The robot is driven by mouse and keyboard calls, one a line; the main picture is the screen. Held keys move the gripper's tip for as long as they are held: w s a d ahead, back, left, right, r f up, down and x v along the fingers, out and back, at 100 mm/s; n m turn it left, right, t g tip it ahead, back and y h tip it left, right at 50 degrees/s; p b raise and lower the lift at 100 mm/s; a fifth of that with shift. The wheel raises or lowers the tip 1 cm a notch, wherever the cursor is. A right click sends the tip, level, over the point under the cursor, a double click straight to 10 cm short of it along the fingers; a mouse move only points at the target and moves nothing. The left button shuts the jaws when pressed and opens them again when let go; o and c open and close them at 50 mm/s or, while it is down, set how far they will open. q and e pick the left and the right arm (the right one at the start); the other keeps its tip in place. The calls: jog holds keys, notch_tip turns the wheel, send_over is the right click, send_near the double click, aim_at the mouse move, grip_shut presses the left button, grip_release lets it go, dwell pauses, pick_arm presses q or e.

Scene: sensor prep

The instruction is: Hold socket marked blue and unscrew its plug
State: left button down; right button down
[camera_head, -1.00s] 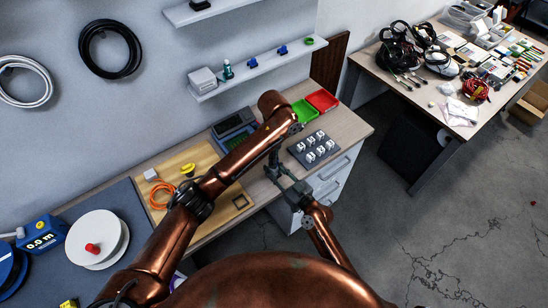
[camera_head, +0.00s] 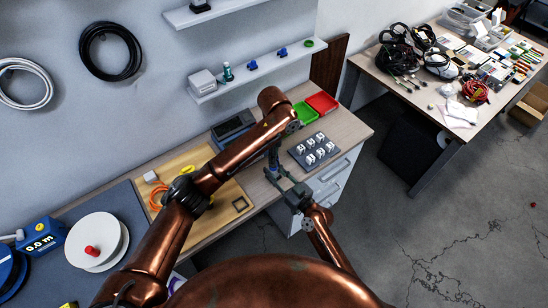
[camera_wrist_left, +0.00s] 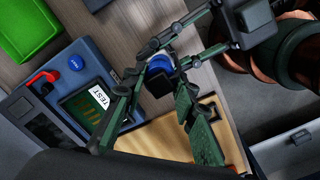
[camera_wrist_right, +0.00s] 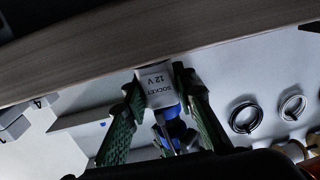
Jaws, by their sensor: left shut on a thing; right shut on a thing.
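My right gripper (camera_wrist_right: 158,82) is shut on a white socket (camera_wrist_right: 157,88) with dark lettering that reads "SOCKET 12 V". A blue part (camera_wrist_right: 175,130) shows between its fingers, below the label. My left gripper (camera_wrist_left: 162,68) is shut around a round blue part (camera_wrist_left: 160,66), with a dark block (camera_wrist_left: 158,85) just by it. The blue part seems to be the plug side, but the fingers hide the joint. In the head view the left gripper (camera_head: 273,168) and right gripper (camera_head: 283,180) meet above the bench's front edge; the held things are too small to tell.
A dark rack (camera_head: 314,150) with several white pieces stands right of the grippers. Green (camera_head: 304,112) and red (camera_head: 322,102) trays lie behind. A tester (camera_wrist_left: 85,90) with a red lever and a wooden board (camera_head: 235,187) are on the bench. Open floor lies right.

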pick_arm(q)
jog(key=shift+r, duration=0.1)
jog(key=shift+r, duration=1.9)
pick_arm(e)
jog(key=c, duration=1.5)
grip_release()
